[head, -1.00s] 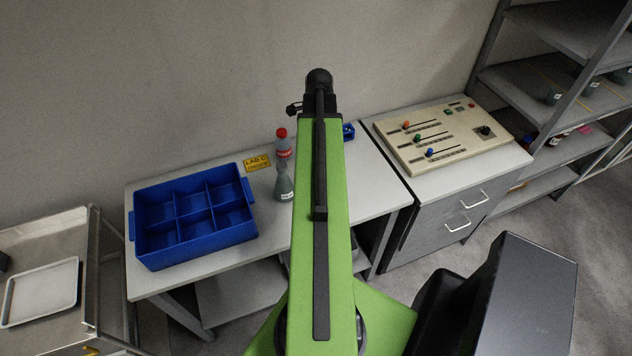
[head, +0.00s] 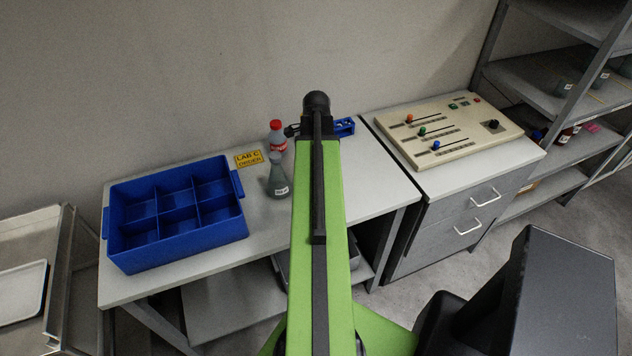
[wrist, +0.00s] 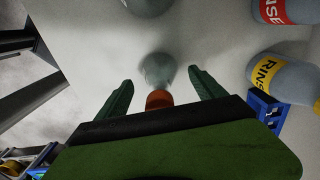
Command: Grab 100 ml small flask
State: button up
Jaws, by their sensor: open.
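In the wrist view, a small grey-green flask (wrist: 157,68) with an orange-brown stopper (wrist: 158,98) stands between the two fingers of my gripper (wrist: 160,77). The gripper is open, with a visible gap on each side of the flask. I cannot read a volume mark on it. In the head view, this flask and my gripper are hidden behind my green arm. A larger grey-green flask with a white label (head: 278,178) stands on the table left of the arm; a similar flask (wrist: 148,4) is cut off at the wrist view's top edge.
A red-capped bottle (head: 277,137) stands behind the larger flask. Two labelled rinse bottles, one red (wrist: 284,10) and one yellow (wrist: 285,77), stand right in the wrist view near a blue rack (wrist: 266,108). A blue divided crate (head: 125,240) and control panel (head: 462,148) flank the area.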

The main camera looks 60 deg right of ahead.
notch_tip(320, 180, down, 2)
jog(key=shift+f+b, duration=0.15)
jog(key=shift+b, duration=0.35)
jog(key=c, duration=1.5)
jog(key=shift+r, duration=0.2)
